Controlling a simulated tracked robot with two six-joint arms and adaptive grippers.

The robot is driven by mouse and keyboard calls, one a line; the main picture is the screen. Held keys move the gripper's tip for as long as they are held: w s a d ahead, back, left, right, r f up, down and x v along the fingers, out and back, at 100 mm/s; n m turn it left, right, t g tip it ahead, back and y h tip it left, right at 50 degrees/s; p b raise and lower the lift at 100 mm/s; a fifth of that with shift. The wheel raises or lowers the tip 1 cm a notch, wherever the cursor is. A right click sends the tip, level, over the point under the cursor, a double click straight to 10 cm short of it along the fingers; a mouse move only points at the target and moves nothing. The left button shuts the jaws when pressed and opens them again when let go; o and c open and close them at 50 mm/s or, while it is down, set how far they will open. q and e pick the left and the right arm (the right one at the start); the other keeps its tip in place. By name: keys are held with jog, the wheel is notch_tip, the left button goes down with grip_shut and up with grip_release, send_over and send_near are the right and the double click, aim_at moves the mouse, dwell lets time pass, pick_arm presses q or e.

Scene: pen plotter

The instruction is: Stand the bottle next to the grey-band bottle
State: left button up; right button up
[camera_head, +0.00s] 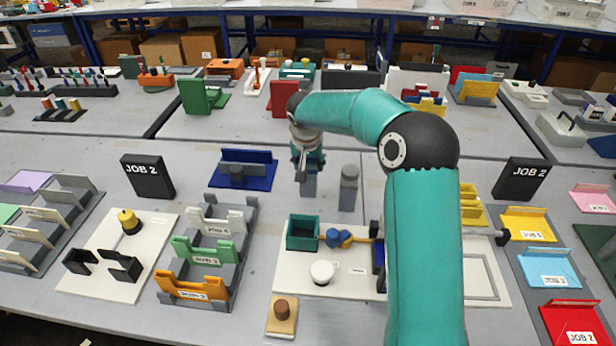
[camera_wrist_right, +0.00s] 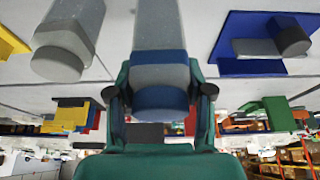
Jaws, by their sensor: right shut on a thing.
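My right gripper (camera_head: 308,160) reaches down at the middle of the table and is shut on a grey bottle with a blue band (camera_head: 308,186). In the right wrist view this bottle (camera_wrist_right: 160,75) sits between the two green fingers, its blue end toward the palm. It looks upright; I cannot tell if its base touches the table. An all-grey bottle, the grey-band bottle (camera_head: 348,188), stands upright just right of it, with a small gap. It also shows at the left of the right wrist view (camera_wrist_right: 65,45). My left gripper is not in view.
A blue holder (camera_head: 262,158) stands left of the held bottle. In front are a white board (camera_head: 285,283) with a green box (camera_head: 302,232) and a rack with several labelled holders (camera_head: 240,262). My right arm hides part of the table to the right.

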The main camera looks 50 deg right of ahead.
aim_at(309, 176)
jog(key=shift+f, duration=2.2)
jog(key=shift+f, duration=0.1)
jog(key=o, duration=1.5)
jog(key=shift+c, duration=0.2)
jog(key=v, duration=1.2)
jog(key=shift+b, duration=0.4)
